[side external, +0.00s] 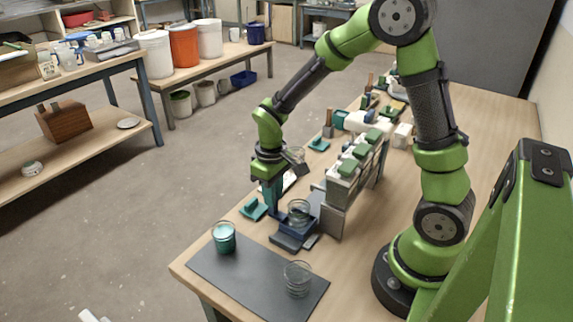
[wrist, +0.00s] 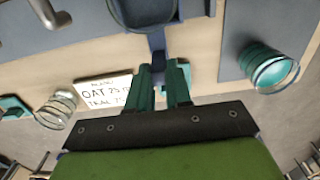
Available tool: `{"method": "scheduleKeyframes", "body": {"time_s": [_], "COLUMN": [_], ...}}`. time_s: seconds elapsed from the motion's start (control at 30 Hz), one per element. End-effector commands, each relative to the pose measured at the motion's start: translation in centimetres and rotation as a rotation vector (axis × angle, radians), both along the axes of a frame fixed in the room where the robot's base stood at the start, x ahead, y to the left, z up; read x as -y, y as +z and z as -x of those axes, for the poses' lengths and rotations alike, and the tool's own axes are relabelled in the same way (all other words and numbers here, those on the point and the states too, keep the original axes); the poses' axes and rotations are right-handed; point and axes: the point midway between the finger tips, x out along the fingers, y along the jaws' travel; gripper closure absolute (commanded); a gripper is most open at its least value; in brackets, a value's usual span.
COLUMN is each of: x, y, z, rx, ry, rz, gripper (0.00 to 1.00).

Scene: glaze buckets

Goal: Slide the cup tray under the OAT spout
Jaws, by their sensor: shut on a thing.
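The blue cup tray (side external: 311,227) sits on the table beside the near end of the dispenser row, with a clear glass cup (side external: 299,211) in it. The wrist view shows the tray's handle (wrist: 157,42) and part of the cup (wrist: 145,10). My gripper (side external: 275,208) points down at the tray's left side; its teal fingers (wrist: 165,80) are shut on the handle. The dispenser row (side external: 358,160) has several green-topped units; I cannot tell which spout is OAT.
A dark mat (side external: 240,285) at the near table end bears a teal-filled glass (side external: 223,238) and a clear glass (side external: 297,280). Another glass (wrist: 57,108) stands beyond the card. A teal block (side external: 253,208) lies near the table's left edge.

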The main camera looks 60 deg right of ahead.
Motion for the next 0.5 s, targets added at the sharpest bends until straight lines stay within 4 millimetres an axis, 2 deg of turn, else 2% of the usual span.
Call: {"method": "scheduleKeyframes", "body": {"time_s": [0.5], "x": [3.8], "y": [0.1], "z": [-0.1], "rx": [0.004], "ry": [-0.003], "rz": [0.001], "gripper": [1.0]}}
